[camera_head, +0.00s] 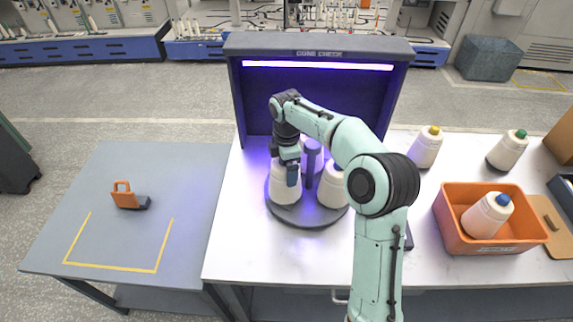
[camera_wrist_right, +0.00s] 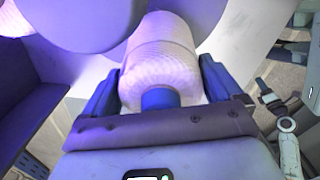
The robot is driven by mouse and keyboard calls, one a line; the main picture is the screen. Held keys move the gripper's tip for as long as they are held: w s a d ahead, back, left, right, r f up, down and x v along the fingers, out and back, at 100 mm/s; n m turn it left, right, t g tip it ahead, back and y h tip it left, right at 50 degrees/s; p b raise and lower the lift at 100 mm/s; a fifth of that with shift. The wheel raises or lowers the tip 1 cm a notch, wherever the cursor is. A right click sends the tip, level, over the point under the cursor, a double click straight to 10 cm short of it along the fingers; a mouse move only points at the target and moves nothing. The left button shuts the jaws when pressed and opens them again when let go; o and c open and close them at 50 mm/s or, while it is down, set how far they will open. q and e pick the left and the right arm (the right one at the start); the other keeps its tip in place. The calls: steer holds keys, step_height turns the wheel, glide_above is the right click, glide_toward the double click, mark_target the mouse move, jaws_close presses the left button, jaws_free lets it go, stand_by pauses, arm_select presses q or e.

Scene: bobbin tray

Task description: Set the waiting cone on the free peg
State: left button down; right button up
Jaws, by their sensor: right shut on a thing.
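My right gripper (camera_head: 291,174) is shut on a white cone (camera_head: 283,186), at the left side of the round grey tray (camera_head: 303,222) in the dark booth. In the right wrist view the cone (camera_wrist_right: 162,62) lies between the two fingers of the gripper (camera_wrist_right: 160,88), its blue tip towards my palm. The cone looks upright over the tray; I cannot tell whether its base rests there, and any peg under it is hidden. Another white cone (camera_head: 331,187) stands at the tray's right, partly behind my arm. A further cone at the back is mostly hidden. My left gripper is not in view.
A central post (camera_head: 312,158) rises from the tray. An orange crate (camera_head: 452,232) at right holds a blue-topped cone (camera_head: 486,216). A yellow-topped cone (camera_head: 425,147) and a green-topped cone (camera_head: 507,150) stand behind it. The white table (camera_head: 245,245) is clear at front left.

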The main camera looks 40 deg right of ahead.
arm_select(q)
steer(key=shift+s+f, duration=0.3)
arm_select(e)
steer(key=shift+f, duration=0.6)
steer(key=o, duration=1.4)
step_height(320, 180, up, 13)
steer(key=shift+w+f+p, duration=0.1)
steer(key=shift+f+p, duration=0.1)
steer(key=shift+p, duration=0.8)
steer(key=shift+s+r, duration=0.2)
steer(key=shift+r, duration=0.2)
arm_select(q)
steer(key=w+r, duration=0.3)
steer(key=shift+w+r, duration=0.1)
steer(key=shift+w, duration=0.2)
arm_select(e)
steer(key=shift+f, duration=0.1)
